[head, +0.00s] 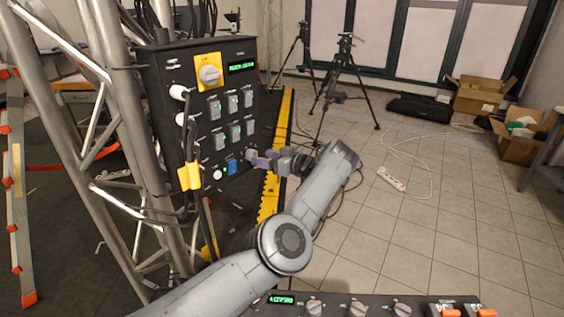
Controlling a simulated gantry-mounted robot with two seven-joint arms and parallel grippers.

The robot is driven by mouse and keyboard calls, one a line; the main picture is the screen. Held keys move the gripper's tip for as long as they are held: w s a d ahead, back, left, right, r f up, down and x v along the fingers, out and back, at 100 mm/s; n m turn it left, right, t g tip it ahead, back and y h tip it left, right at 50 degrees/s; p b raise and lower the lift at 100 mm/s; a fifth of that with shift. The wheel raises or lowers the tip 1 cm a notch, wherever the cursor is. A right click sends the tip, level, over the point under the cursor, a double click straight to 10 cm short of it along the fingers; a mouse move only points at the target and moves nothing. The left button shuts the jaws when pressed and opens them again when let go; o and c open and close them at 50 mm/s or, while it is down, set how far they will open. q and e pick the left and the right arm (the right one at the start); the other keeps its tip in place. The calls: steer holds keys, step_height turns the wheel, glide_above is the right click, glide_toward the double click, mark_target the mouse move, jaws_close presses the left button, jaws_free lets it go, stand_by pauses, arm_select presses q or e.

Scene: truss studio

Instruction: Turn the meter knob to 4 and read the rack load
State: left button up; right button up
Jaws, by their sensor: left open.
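A black power rack (160,85) is fixed to the truss at left centre. A large grey rotary knob (210,74) sits on a yellow plate at its top. A small lit green display (242,68) is right of it; its text is too small to read. Low on the rack are a small blue part (232,167) and a round white part (217,174). I cannot tell which control is the meter knob, nor read any number 4. My left gripper (252,158) is open at the rack's lower right, pointing left, close to the blue part. Contact cannot be told. My right gripper is out of view.
Several grey switches (215,108) fill the rack's middle. Cables and yellow connectors (190,176) hang at its left. A yellow cable ramp (269,196) lies behind my arm. A control box (380,300) with knobs is at the bottom edge. Tiled floor (440,240) at right is mostly clear.

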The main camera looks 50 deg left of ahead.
arm_select(q)
steer(key=v, duration=0.7)
steer(key=shift+d, duration=0.15)
